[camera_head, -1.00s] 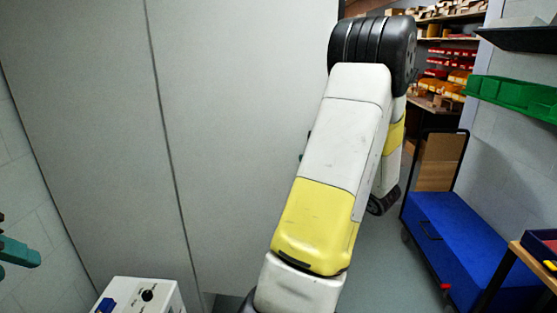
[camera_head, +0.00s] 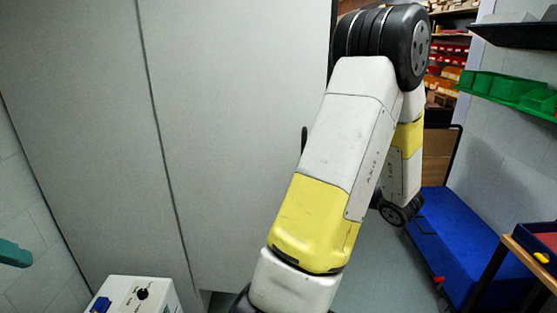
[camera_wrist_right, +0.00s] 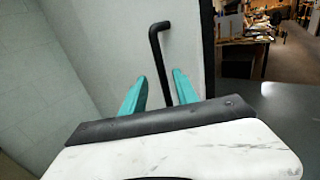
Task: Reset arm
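My right gripper (camera_wrist_right: 160,74) shows two teal fingers held apart in the right wrist view. A black bar handle (camera_wrist_right: 155,45) on a pale grey cabinet door shows between and above the fingertips. I cannot tell how far in front of the fingers it lies. In the head view, my white and yellow arm rises from the bottom centre and bends at a black joint at the top. The right gripper is hidden there. Part of my left gripper (camera_head: 14,254), a teal finger, shows at the left edge; its opening cannot be judged.
The tall grey cabinet (camera_head: 235,110) fills the centre and left. A white control box (camera_head: 135,292) stands at the bottom left. A blue trolley (camera_head: 470,240), green bins (camera_head: 505,88) and a table (camera_head: 525,255) with a tray are on the right.

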